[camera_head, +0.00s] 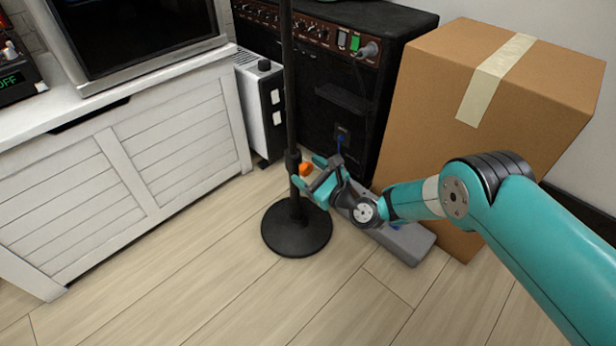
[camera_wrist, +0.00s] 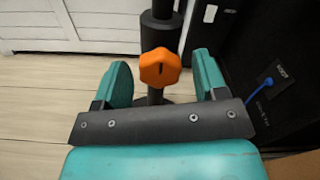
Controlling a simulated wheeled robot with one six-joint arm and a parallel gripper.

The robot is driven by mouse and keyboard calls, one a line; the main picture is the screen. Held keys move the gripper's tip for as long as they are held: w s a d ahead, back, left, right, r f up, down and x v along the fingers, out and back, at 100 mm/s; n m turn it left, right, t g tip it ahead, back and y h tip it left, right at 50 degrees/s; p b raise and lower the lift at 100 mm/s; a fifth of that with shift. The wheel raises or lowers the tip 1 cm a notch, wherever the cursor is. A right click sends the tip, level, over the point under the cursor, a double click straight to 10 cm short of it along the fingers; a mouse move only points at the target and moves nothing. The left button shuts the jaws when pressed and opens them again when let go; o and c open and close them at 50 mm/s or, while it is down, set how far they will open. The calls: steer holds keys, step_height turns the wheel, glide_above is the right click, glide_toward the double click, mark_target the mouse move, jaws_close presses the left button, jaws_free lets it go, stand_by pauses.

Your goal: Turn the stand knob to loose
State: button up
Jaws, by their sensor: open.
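The orange stand knob (camera_head: 305,169) sits low on the black upright pole (camera_head: 289,90) of a stand with a round black base (camera_head: 297,236). In the wrist view the orange knob (camera_wrist: 160,67) is lobed, with a dark slot on its face. My gripper (camera_head: 308,184) is at the knob's height, beside the pole. In the wrist view its two teal fingers (camera_wrist: 163,80) are open, one on each side of the knob, with gaps on both sides. No contact shows. The pole behind the knob is partly hidden by it.
A black amplifier (camera_head: 335,105) stands behind the pole, with a blue-plugged cable. A large cardboard box (camera_head: 430,95) is at the right, a white slatted cabinet (camera_head: 180,150) at the left. A grey box-like thing (camera_head: 408,242) lies under my arm. Front floor is clear.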

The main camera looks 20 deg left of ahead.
steer(key=shift+w+a, duration=0.15)
steer(key=shift+a, duration=0.15)
steer(key=c, duration=0.9)
steer(key=shift+c, duration=0.2)
